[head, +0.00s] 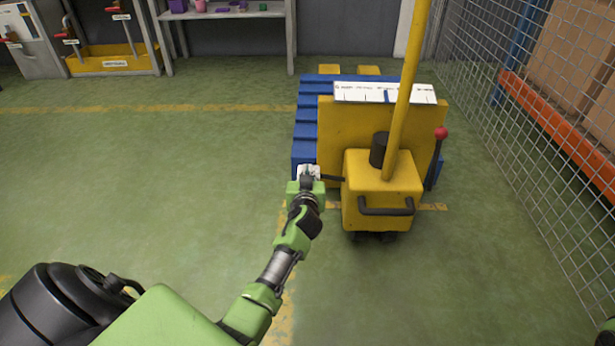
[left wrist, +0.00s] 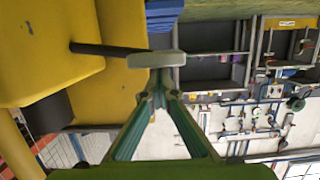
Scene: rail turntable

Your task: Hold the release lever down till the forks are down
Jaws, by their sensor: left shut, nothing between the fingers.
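A yellow pallet truck (head: 383,190) stands with its forks in a blue pallet (head: 309,115); two yellow fork tips (head: 328,70) show beyond it. A black rod with a pale grey paddle, apparently the release lever (left wrist: 152,59), sticks out from its left side; the rod also shows in the head view (head: 332,179). My left gripper (head: 308,174) is shut and empty at the paddle. In the left wrist view its fingertips (left wrist: 158,82) meet right at the paddle; contact cannot be told for sure.
A white scale plate (head: 350,92) with a blue mark tops the truck. A second lever with a red knob (head: 441,133) is on its right. A yellow pole (head: 404,90) rises in front. Wire mesh (head: 520,130) stands at right; the green floor at left is clear.

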